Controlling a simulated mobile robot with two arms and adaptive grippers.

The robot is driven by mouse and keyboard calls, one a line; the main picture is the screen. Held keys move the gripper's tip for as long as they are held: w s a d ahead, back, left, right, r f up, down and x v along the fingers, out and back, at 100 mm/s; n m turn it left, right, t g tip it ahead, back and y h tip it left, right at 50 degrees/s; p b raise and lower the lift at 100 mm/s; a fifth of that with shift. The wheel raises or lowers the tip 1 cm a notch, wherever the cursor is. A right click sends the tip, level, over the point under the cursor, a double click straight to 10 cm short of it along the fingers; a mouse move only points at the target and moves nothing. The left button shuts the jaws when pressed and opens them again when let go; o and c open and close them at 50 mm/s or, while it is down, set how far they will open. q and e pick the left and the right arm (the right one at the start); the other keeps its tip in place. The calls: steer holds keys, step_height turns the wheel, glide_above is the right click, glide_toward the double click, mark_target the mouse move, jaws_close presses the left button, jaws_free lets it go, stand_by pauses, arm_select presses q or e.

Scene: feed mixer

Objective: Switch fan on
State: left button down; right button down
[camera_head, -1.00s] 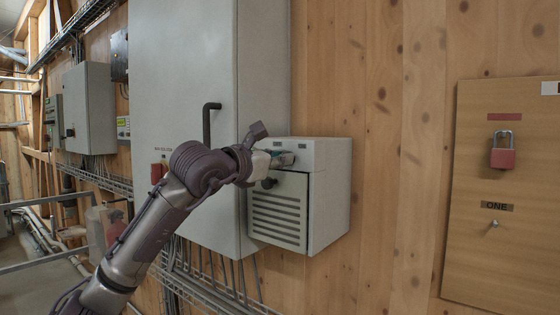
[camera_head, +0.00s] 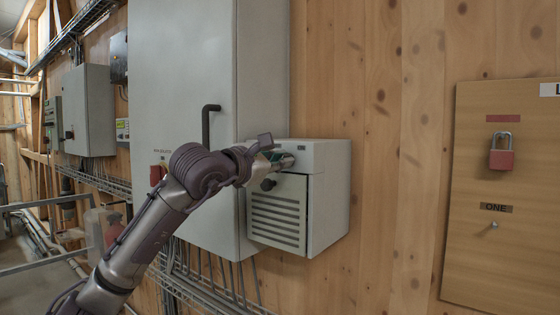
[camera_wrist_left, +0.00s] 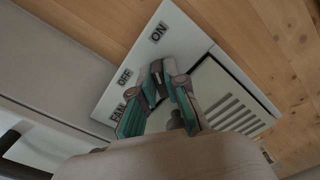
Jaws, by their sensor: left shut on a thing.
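The fan box (camera_head: 329,206) is a small light grey box with a slatted front, mounted on the wooden wall. Its upper panel also shows in the left wrist view (camera_wrist_left: 184,36), with the labels FAN, OFF and ON. My left gripper (camera_head: 288,160) reaches the upper front of this box. In the left wrist view its teal-sided fingers (camera_wrist_left: 165,76) close together at the panel, between the OFF and ON labels. It is shut on the fan switch, which the fingertips mostly hide. The switch's exact position cannot be told. My right gripper is not in view.
A dark knob (camera_head: 268,184) sticks out of the box's slatted door (camera_head: 278,212), just below my gripper. A tall grey cabinet (camera_head: 182,75) with a black handle (camera_head: 206,122) stands left of it. A board with a red padlock (camera_head: 502,158) hangs at right.

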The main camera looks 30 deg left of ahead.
arm_select(q)
steer(key=c, duration=1.2)
jaws_free()
steer(key=shift+s, duration=0.1)
steer(key=s, duration=1.2)
steer(key=shift+a, duration=0.4)
steer(key=shift+w, duration=0.1)
